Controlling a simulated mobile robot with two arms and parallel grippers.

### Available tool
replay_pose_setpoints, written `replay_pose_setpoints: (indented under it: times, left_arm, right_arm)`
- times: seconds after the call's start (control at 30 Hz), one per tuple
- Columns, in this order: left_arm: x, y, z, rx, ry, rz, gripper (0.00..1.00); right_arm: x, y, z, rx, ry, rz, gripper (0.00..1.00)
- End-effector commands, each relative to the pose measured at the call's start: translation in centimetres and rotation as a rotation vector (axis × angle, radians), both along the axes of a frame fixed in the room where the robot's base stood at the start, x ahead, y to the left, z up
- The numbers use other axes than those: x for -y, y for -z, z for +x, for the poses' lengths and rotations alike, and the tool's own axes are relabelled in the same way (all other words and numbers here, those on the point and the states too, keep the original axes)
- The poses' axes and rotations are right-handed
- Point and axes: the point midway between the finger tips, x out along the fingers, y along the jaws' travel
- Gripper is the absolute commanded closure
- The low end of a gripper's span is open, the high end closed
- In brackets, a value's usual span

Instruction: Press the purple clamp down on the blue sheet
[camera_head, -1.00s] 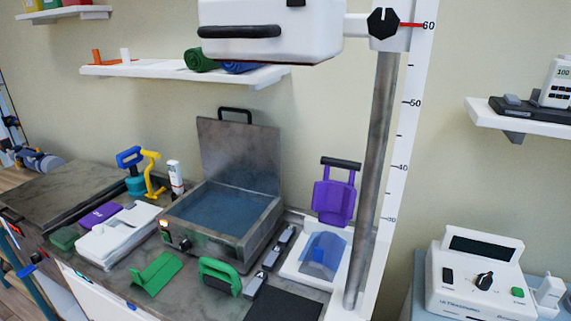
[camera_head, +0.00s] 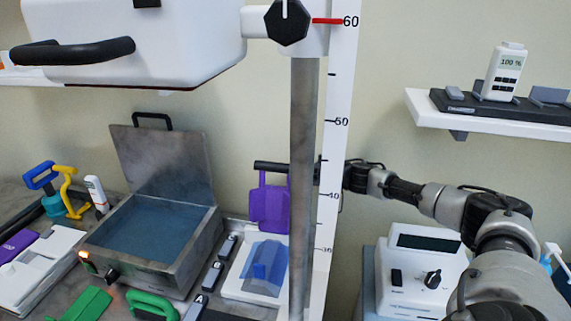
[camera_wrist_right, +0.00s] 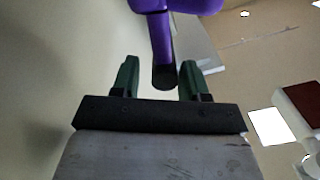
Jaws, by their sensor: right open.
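The purple clamp (camera_head: 268,207) stands raised and upright at the back of a white base, with a black bar handle (camera_head: 270,166) on top. The blue sheet (camera_head: 262,268) lies bent over the white base (camera_head: 238,287) in front of it. My right gripper (camera_head: 346,176) has come in from the right at the handle's height, partly hidden by the post. In the right wrist view, my gripper (camera_wrist_right: 160,68) is open, with its green fingers on either side of the black handle end (camera_wrist_right: 164,77). The purple clamp (camera_wrist_right: 180,5) shows beyond. My left gripper is not in view.
A metal post (camera_head: 302,180) with a height scale stands just right of the clamp. A white box (camera_head: 130,45) hangs above. An open metal water bath (camera_head: 150,230) stands to the left. A white device (camera_head: 415,270) sits below my right arm.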

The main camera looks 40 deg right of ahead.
Motion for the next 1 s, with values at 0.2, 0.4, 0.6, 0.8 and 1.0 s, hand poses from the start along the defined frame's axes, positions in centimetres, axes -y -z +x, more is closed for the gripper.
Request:
replay_pose_setpoints:
  times: [0.2,0.4,0.6,0.8,1.0]
  left_arm:
    - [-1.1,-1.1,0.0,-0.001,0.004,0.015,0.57]
    - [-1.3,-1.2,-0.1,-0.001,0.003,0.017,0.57]
    - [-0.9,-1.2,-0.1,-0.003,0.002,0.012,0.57]
    - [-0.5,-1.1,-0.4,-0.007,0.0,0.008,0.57]
    - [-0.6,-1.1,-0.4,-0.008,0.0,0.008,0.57]
  right_arm:
    - [-1.8,-0.2,2.2,0.002,0.0,0.0,0.56]
    - [-2.2,0.0,2.7,-0.001,0.0,-0.001,0.56]
    - [-2.2,0.0,2.7,0.0,0.0,-0.001,0.57]
    - [-2.2,0.0,2.7,0.0,0.0,-0.001,0.88]
    - [-2.2,0.0,2.7,-0.001,0.0,-0.001,1.0]
